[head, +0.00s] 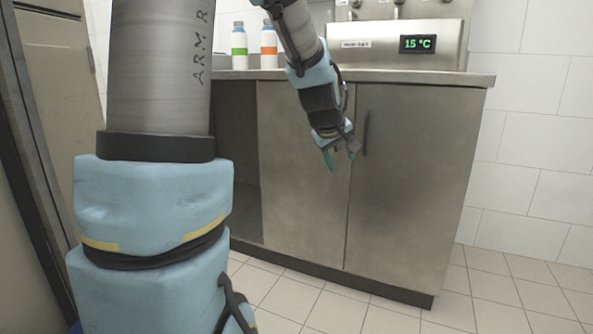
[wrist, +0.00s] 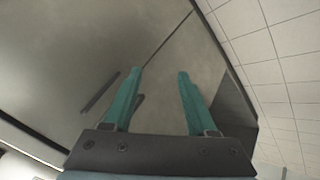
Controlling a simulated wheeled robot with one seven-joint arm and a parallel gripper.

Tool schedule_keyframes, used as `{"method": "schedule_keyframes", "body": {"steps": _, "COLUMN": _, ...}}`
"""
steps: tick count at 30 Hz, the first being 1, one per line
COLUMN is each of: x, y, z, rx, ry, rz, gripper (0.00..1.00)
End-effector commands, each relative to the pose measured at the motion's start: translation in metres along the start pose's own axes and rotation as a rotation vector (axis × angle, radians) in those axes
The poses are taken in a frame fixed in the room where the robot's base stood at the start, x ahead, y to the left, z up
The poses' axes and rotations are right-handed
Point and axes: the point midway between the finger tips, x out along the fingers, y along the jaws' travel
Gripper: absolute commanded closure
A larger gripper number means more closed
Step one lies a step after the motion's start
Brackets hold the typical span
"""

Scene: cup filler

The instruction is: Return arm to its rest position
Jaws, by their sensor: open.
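My gripper (head: 340,159) hangs in front of the metal cabinet doors in the head view, its teal fingers pointing down. In the wrist view my gripper (wrist: 156,75) shows two teal fingers spread apart with nothing between them. The cabinet door (head: 408,190) with a dark vertical handle is right of the gripper. My arm comes down from the upper middle of the head view, and a large blue and grey part of it fills the left side.
A metal dispenser (head: 445,45) with a green "15 °C" display stands on the counter (head: 440,77). A green-banded bottle (head: 239,50) and an orange-banded bottle (head: 269,50) stand left of it. The cabinet is partly open at left. Tiled floor (head: 490,285) is clear at right.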

Motion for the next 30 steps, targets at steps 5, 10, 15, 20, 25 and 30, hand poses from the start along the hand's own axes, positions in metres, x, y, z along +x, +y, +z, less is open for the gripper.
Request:
{"method": "schedule_keyframes", "body": {"steps": 5, "x": -0.021, "y": -0.112, "z": 0.046, "rx": 0.208, "ry": -0.163, "rz": -0.202, "gripper": 0.43}}
{"method": "schedule_keyframes", "body": {"steps": 10, "x": -0.049, "y": -0.186, "z": 0.088, "rx": 0.345, "ry": -0.326, "rz": -0.313, "gripper": 0.43}}
{"method": "schedule_keyframes", "body": {"steps": 15, "x": -0.081, "y": -0.241, "z": 0.131, "rx": 0.446, "ry": -0.488, "rz": -0.376, "gripper": 0.43}}
{"method": "schedule_keyframes", "body": {"steps": 20, "x": -0.111, "y": -0.216, "z": 0.108, "rx": 0.447, "ry": -0.478, "rz": -0.372, "gripper": 0.43}}
{"method": "schedule_keyframes", "body": {"steps": 25, "x": -0.142, "y": -0.195, "z": 0.088, "rx": 0.446, "ry": -0.476, "rz": -0.371, "gripper": 0.43}}
{"method": "schedule_keyframes", "body": {"steps": 30, "x": -0.181, "y": -0.17, "z": 0.064, "rx": 0.446, "ry": -0.475, "rz": -0.371, "gripper": 0.43}}
